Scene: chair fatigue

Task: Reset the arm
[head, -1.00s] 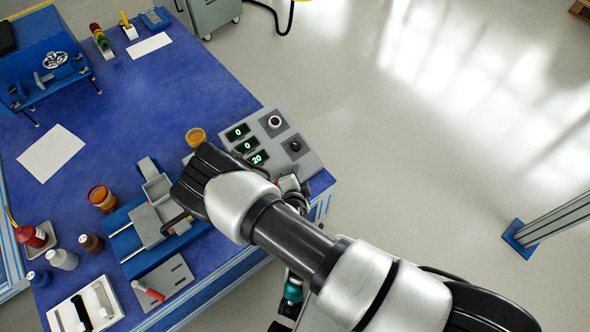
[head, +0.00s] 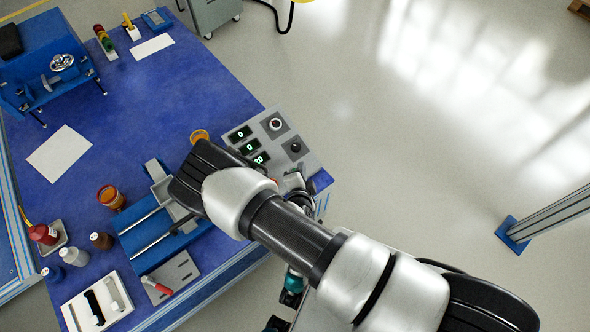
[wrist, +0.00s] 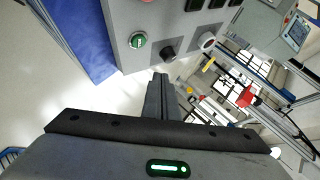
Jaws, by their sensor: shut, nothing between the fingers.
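My gripper shows in the wrist view (wrist: 162,95), with its two dark fingers together and nothing between them. The same control panel (head: 290,135), with green number displays, stands at the bench's right corner, just beyond my arm. My fingertips are hard to make out in the head view.
The blue bench (head: 130,90) holds a vise-like fixture (head: 60,75), white paper (head: 58,153), an orange-brown jar (head: 111,197), several bottles, a white tray (head: 125,292) and a sliding blue fixture (head: 150,225) beside my arm. A metal post (head: 550,215) stands at right. Open floor lies between.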

